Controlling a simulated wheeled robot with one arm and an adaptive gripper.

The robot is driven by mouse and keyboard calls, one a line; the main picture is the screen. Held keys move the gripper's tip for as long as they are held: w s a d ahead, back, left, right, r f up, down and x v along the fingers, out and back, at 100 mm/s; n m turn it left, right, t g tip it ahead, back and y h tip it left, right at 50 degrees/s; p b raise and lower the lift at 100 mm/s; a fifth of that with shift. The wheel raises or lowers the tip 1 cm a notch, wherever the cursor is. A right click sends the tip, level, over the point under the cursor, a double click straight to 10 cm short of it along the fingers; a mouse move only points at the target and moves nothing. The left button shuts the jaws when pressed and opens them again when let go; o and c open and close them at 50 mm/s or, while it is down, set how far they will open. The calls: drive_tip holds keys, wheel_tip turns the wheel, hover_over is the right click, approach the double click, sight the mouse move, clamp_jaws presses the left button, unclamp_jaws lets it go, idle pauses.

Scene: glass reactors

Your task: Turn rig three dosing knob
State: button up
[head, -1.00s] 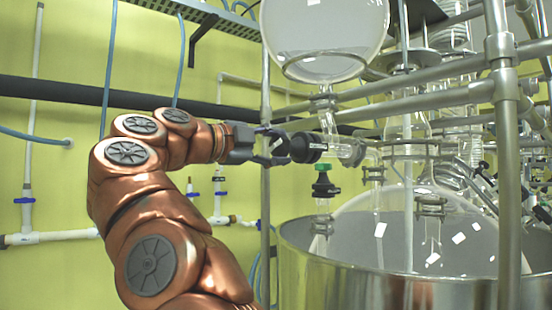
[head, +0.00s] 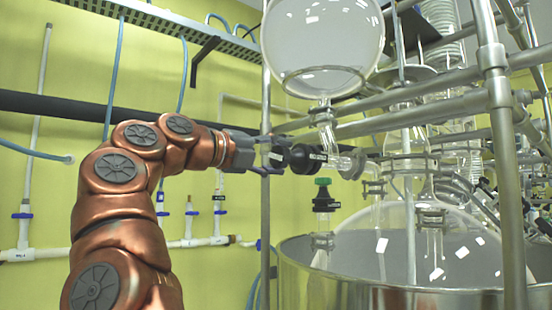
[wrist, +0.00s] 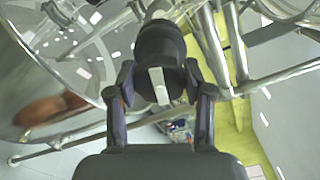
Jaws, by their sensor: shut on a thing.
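The black dosing knob (head: 308,158) sits on the end of the horizontal glass valve below the round glass flask (head: 322,45). My gripper (head: 274,153) reaches it from the left and is shut on it. In the wrist view, the knob (wrist: 160,48) is a dark cylinder with a pale grey tab (wrist: 158,86) on its near face. My gripper's fingers (wrist: 161,95) are on either side of this tab end. The exact finger contact is hard to make out. The knob's label is too small to read.
A green-topped black valve (head: 323,195) stands just below the knob. Metal frame bars (head: 410,112) run behind and to the right, with an upright post (head: 266,220) close to my gripper. A large steel vessel (head: 400,296) fills the lower right.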

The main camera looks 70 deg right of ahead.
drive_tip(key=shift+m, duration=1.5)
drive_tip(key=shift+r+m, duration=0.1)
drive_tip(key=shift+m, duration=0.6)
drive_tip(key=m+p, duration=0.1)
drive_tip(key=m, duration=0.3)
drive_tip(key=shift+m, duration=0.3)
drive_tip(key=m+p, duration=0.1)
drive_tip(key=m, duration=0.3)
drive_tip(key=shift+s+a, duration=0.1)
drive_tip(key=shift+s, duration=0.05)
drive_tip(key=shift+m+p, duration=0.4)
drive_tip(key=shift+m, duration=1.6)
drive_tip(key=o, duration=1.2)
drive_tip(key=shift+c, duration=0.2)
